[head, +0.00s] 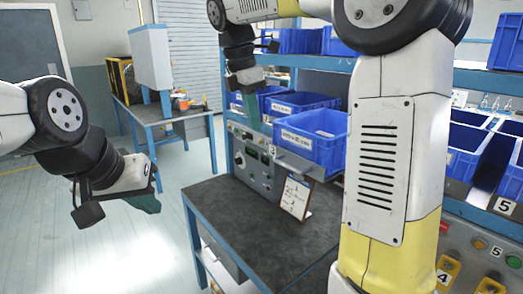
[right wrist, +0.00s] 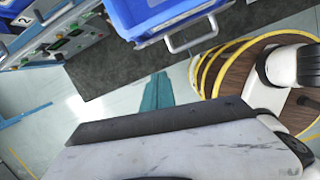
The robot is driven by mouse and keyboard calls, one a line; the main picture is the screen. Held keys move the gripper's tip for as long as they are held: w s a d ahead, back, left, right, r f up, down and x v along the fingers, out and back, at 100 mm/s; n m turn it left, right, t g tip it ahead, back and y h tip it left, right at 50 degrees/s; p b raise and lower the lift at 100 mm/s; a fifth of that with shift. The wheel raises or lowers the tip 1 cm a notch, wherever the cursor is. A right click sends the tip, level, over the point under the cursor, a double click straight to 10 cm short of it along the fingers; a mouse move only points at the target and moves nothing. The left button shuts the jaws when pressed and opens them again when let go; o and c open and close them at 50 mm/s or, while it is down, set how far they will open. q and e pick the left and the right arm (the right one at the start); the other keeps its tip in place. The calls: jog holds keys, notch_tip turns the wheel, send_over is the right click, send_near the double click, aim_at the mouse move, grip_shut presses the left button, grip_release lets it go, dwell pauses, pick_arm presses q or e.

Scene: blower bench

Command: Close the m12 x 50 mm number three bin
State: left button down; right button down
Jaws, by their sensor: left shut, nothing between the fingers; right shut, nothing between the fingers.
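A blue bin (head: 325,150) with a white label on its front juts out from the blue shelf, further than the bins beside it. Its label is too small to read surely. In the right wrist view a blue bin (right wrist: 150,14) with a metal bar handle (right wrist: 195,38) shows at the top, above the fingers. My right gripper (head: 252,112) is shut and empty, its teal fingers pointing down left of the jutting bin, apart from it. Its fingers also show in the right wrist view (right wrist: 157,92). My left gripper (head: 147,204) is shut and empty over the floor at left.
Other blue bins (head: 290,103) sit on the shelf behind, and more stand at right (head: 466,140). A grey control panel (head: 255,163) lies below. A clipboard (head: 296,197) stands on the dark bench top (head: 235,225). My right arm covers part of the shelf. The floor at left is clear.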

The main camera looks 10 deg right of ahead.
jog(key=w+d+f+n, duration=0.2)
jog(key=d+f, duration=0.2)
jog(key=f, duration=0.6)
jog(key=shift+w+d, duration=0.2)
jog(key=shift+w, duration=0.15)
jog(key=shift+d, duration=0.1)
jog(key=w+d, duration=0.3)
jog(key=d, duration=0.2)
jog(key=w+d, duration=0.3)
jog(key=d, duration=0.2)
jog(key=w+d, duration=0.3)
jog(key=d, duration=0.3)
jog(key=shift+w, duration=0.2)
jog(key=shift+w+d+r, duration=0.1)
jog(key=shift+w+d, duration=0.05)
jog(key=shift+d, duration=0.05)
